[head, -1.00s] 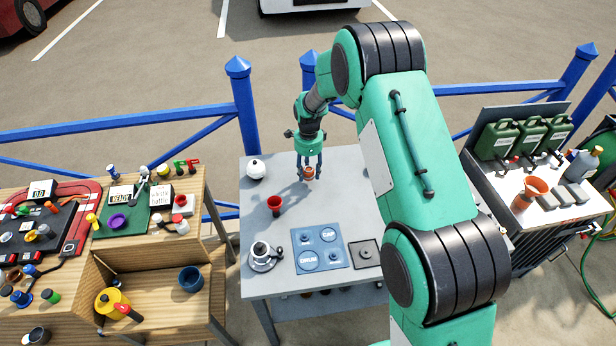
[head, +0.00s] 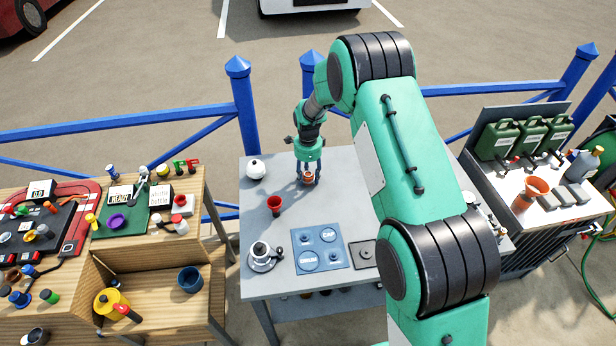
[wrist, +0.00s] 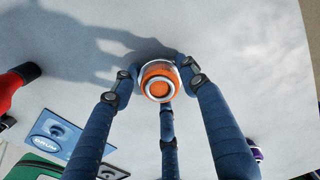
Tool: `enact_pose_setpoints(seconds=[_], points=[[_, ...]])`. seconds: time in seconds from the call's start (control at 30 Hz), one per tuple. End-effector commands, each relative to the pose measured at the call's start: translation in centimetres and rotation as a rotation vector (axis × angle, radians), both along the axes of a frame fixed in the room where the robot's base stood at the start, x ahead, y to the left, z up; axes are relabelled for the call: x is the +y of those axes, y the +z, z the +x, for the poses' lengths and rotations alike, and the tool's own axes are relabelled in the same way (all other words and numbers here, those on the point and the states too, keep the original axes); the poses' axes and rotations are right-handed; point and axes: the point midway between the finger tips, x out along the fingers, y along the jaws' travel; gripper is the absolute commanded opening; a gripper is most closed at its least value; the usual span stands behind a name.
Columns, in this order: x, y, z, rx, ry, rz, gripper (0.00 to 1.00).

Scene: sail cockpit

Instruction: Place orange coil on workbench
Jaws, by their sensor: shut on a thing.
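The orange coil (wrist: 158,82) shows in the wrist view as an orange ring with a pale rim and centre, between the blue fingers of my gripper (wrist: 160,84). In the head view the small orange coil (head: 308,177) is at the fingertips of my gripper (head: 307,180), at the far middle of the grey workbench (head: 345,195). The fingers are shut on it. It is low over the bench top; I cannot tell whether its underside touches the surface.
Bench space around my gripper is clear.

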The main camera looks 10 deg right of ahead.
Motion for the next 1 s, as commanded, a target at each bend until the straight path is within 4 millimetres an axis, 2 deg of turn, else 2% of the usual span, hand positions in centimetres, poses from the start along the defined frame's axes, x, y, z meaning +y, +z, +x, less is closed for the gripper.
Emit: enact_pose_setpoints(seconds=[0.23, 0.27, 0.33, 0.37, 0.77, 1.0], points=[[0.0, -0.3, 0.0, 0.000, 0.000, 0.000, 0.13], [0.0, -0.4, 0.0, 0.000, 0.000, 0.000, 0.45], [0.0, -0.3, 0.0, 0.000, 0.000, 0.000, 0.59], [0.0, -0.3, 0.0, 0.000, 0.000, 0.000, 0.62], [0.0, 0.0, 0.0, 0.000, 0.000, 0.000, 0.62], [0.0, 1.9, 0.0, -0.001, 0.000, 0.000, 0.62]])
